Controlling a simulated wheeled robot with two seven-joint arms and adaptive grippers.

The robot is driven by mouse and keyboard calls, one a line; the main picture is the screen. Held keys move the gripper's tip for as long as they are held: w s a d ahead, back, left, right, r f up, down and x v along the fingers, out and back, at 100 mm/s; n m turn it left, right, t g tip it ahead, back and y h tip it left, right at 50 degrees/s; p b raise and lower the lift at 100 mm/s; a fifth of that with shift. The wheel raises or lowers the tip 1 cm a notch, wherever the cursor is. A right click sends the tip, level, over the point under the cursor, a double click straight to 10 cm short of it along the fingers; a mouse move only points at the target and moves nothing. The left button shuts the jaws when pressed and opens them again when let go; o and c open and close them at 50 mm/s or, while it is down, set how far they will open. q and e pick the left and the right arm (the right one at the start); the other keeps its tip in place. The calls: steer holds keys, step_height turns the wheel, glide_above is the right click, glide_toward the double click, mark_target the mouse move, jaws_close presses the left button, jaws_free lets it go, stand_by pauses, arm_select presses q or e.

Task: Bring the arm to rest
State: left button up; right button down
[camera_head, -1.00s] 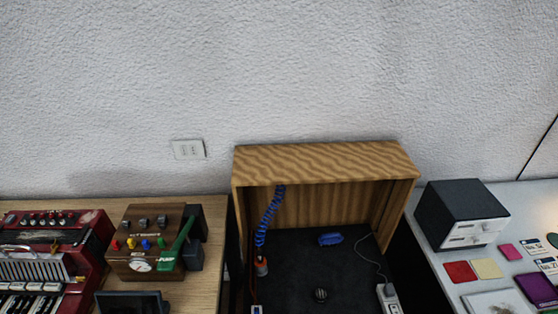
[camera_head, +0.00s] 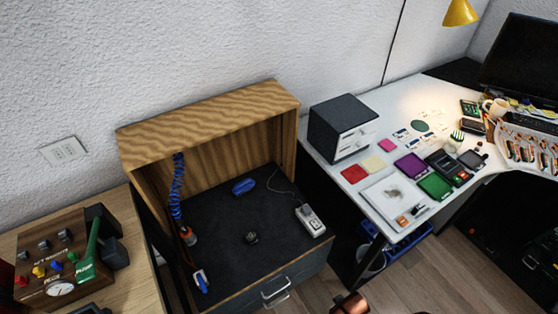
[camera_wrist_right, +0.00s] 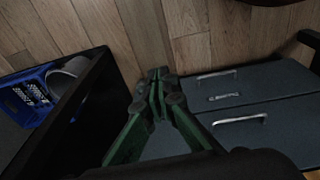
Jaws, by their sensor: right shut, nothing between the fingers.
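My right gripper (camera_wrist_right: 157,76) shows in the right wrist view, with its green fingers brought together at the tips. It is shut and holds nothing. It points down toward the wooden floor (camera_wrist_right: 105,25), beside a dark drawer unit (camera_wrist_right: 270,92) with metal handles on the right. Neither gripper can be made out in the head view. My left gripper is out of sight.
In the head view a wooden hutch (camera_head: 215,108) stands over a dark worktop (camera_head: 220,220). A white desk (camera_head: 345,198) with a grey drawer box (camera_head: 340,128) is at right. Below it are a blue crate (camera_head: 408,241) and a bin (camera_head: 371,262).

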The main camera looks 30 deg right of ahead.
steer(key=s+f+p, duration=0.3)
steer(key=s+f, duration=0.1)
steer(key=f, duration=0.7)
arm_select(q)
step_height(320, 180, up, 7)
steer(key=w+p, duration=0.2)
steer(key=p, duration=0.2)
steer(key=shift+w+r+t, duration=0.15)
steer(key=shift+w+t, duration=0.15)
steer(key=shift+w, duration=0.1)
arm_select(e)
steer(key=s+f, duration=0.5)
steer(key=s, duration=0.4)
steer(key=s+f+n+g, duration=0.1)
steer(key=s+f, duration=0.5)
steer(key=s, duration=0.4)
steer(key=shift+a+f, duration=0.15)
steer(key=shift+a, duration=0.25)
